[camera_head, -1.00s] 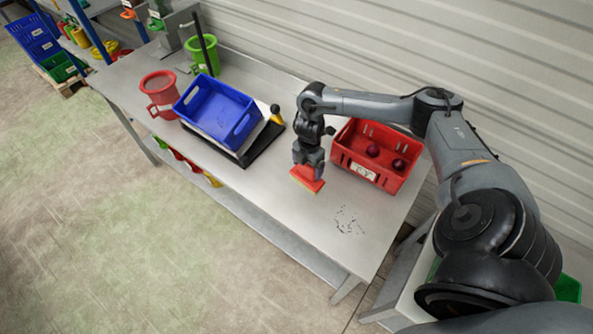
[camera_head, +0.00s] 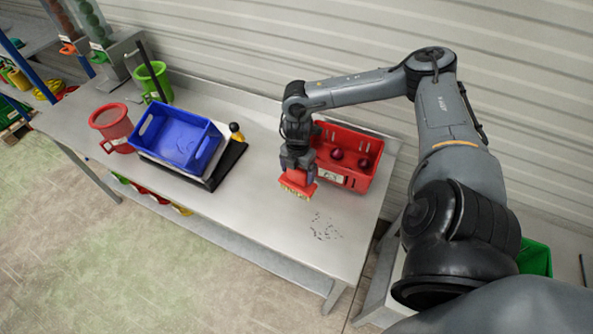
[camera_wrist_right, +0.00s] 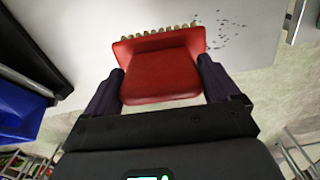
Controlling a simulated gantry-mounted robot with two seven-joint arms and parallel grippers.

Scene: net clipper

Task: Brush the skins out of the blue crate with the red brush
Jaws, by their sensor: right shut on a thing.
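The blue crate (camera_head: 178,141) sits tilted on a black-based stand at the left part of the metal table. Its inside looks empty from here apart from a faint mark on its floor. The red brush (camera_head: 298,183) has pale bristles and is held by my right gripper (camera_head: 297,166), above the table in front of the red crate. In the right wrist view the gripper (camera_wrist_right: 163,88) is shut on the brush (camera_wrist_right: 158,66), bristles at the far side. Dark skins (camera_head: 325,227) lie scattered on the table to the right of the brush. My left gripper is not in view.
A red crate (camera_head: 345,177) with dark red onions stands right behind the brush. A red jug (camera_head: 113,127) and a green jug (camera_head: 152,82) stand left of the blue crate. A yellow-black knob (camera_head: 236,131) rises beside it. The table's front middle is clear.

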